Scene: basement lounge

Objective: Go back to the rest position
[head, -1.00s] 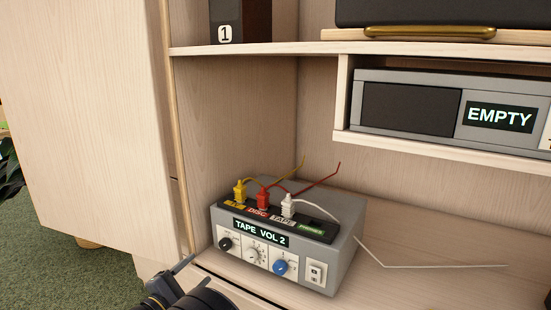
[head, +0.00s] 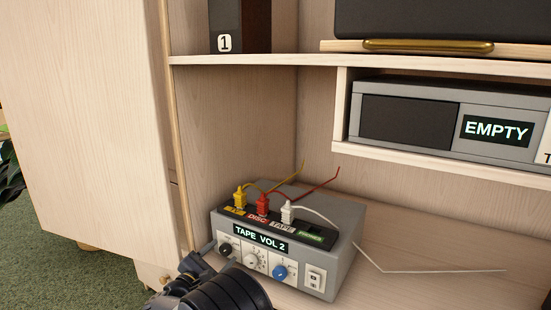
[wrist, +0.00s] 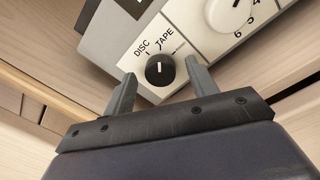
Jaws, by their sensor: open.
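My gripper (wrist: 158,85) is open in the wrist view, with its two fingers apart. A small black knob (wrist: 160,70) marked DISC and TAPE shows between and just beyond the fingertips; I cannot tell whether they touch it. The knob is on the front left of a grey amplifier box (head: 345,262), where the head view also shows it (head: 225,249). The box's display reads TAPE VOL 2.
Yellow (head: 240,197), red (head: 262,204) and white (head: 288,212) plugs with cables stand on the box. A grey unit (head: 410,118) reading EMPTY sits in the cubby above right. A wooden cabinet side (head: 90,130) stands left. Green carpet (head: 70,275) is clear at lower left.

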